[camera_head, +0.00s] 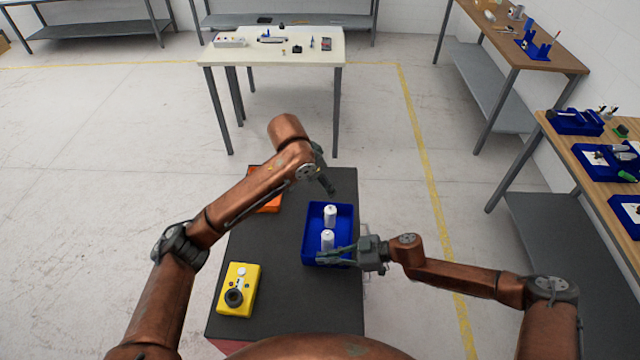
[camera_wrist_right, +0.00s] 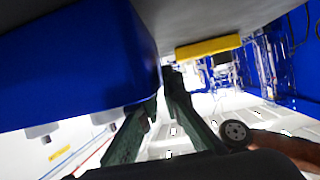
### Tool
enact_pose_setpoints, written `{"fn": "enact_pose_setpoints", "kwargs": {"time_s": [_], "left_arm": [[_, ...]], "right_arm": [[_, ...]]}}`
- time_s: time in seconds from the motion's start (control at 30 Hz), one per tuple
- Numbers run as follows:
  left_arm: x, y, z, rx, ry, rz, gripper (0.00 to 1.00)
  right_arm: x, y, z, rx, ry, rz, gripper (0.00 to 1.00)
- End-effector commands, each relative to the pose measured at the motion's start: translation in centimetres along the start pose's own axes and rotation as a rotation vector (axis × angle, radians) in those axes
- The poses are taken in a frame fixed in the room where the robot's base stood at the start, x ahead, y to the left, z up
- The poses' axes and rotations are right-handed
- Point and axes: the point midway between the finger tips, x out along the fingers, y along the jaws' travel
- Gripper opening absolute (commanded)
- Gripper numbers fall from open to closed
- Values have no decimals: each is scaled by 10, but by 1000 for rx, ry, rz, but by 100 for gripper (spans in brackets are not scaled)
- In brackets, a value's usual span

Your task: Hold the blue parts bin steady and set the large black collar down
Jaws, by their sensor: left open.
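The blue parts bin (camera_head: 307,243) stands on the dark worktop with two white cylinders (camera_head: 330,215) upright in it. In the right wrist view its blue wall (camera_wrist_right: 85,60) fills the upper left. My right gripper (camera_head: 335,255) is at the bin's near wall, its two fingers (camera_wrist_right: 160,105) visible; whether they clamp the wall I cannot tell. My left gripper (camera_head: 328,187) is open above the bin's far end, and I see nothing held in it. A black ring, perhaps the large black collar (camera_head: 234,297), sits on a yellow box (camera_head: 246,276) at the near left.
An orange box (camera_head: 268,204) lies partly under my left arm. The dark worktop (camera_head: 285,290) is clear between the yellow box and the bin. A white table (camera_head: 220,58) stands behind, and benches with blue trays (camera_head: 577,122) stand at the right.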

Motion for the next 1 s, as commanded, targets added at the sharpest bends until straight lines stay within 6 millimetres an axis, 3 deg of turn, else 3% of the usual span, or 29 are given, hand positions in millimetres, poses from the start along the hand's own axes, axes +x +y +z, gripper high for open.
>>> {"fn": "enact_pose_setpoints", "kwargs": {"time_s": [0.23, 0.57, 0.73, 1.0], "left_arm": [[0, 0, 0, 0, 0, 0, 51], [0, 0, 0, 0, 0, 0, 51], [0, 0, 0, 0, 0, 0, 51], [0, 0, 0, 0, 0, 0, 51]], "right_arm": [[0, 0, 0, 0, 0, 0, 25], [-4, 0, 0, 0, 0, 1, 25], [-26, 1, 1, 1, -2, 2, 25], [-83, 1, 1, 1, -1, 2, 25]]}}
